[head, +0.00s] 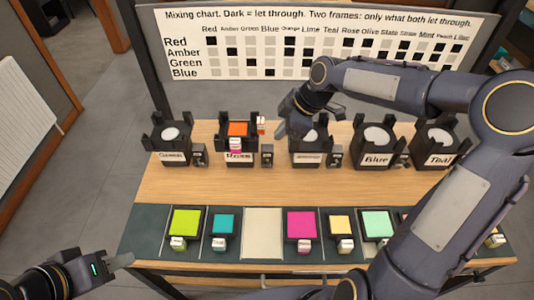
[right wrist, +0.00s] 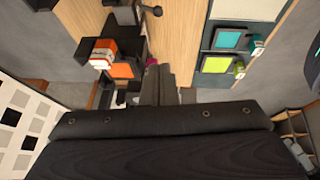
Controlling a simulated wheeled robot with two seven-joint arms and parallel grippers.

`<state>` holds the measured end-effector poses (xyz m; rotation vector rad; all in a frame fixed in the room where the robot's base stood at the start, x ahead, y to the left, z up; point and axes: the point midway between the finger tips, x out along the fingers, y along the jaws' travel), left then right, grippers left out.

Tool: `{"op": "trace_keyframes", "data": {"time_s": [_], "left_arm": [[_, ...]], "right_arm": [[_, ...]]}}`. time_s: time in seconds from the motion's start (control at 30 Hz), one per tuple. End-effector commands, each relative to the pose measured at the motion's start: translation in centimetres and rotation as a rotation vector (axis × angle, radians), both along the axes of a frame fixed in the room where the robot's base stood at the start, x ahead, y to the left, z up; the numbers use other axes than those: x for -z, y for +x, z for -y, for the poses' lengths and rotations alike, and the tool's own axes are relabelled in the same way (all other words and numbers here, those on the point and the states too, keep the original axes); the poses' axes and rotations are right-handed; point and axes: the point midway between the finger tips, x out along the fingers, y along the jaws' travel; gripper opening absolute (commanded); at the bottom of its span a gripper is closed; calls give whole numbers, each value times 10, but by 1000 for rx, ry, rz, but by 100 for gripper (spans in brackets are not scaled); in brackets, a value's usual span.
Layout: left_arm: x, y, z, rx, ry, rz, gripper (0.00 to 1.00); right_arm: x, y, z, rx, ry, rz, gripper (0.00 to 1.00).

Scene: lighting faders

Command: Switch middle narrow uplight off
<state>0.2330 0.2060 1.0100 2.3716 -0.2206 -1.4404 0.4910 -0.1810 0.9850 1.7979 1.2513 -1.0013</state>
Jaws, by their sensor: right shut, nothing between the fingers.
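The middle uplight (head: 311,157) is a black holder with a pale lens, partly hidden behind my right gripper. Its label is too small to read. A small black switch box (head: 335,157) stands just right of it, and another switch box (head: 267,157) stands to its left. My right gripper (head: 293,130) is shut and empty, low over the left side of the middle uplight. Its fingers (right wrist: 163,84) also show in the right wrist view, close to the orange frame (right wrist: 122,71). I cannot tell whether they touch anything. My left gripper (head: 120,261) is at the lower left, away from the uplights; its jaw opening is unclear.
Other uplights, including Blue (head: 376,159) and Teal (head: 440,160), flank the middle. Coloured frames, such as the lime one (head: 185,222), lie along the front. Bare wood (head: 250,185) lies between.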

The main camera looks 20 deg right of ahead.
Motion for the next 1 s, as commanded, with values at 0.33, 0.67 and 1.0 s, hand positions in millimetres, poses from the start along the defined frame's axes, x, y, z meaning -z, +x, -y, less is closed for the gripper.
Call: {"op": "trace_keyframes", "data": {"time_s": [0.33, 0.67, 1.0], "left_arm": [[-1, 0, 0, 0, 0, 0, 36], [-4, 0, 0, 0, 0, 0, 36], [-10, 0, 0, 0, 0, 0, 36]], "right_arm": [[25, 5, -12, -4, 1, -5, 0], [88, 21, -41, -3, 1, -5, 0], [124, 23, -27, 3, 0, -3, 0]]}}
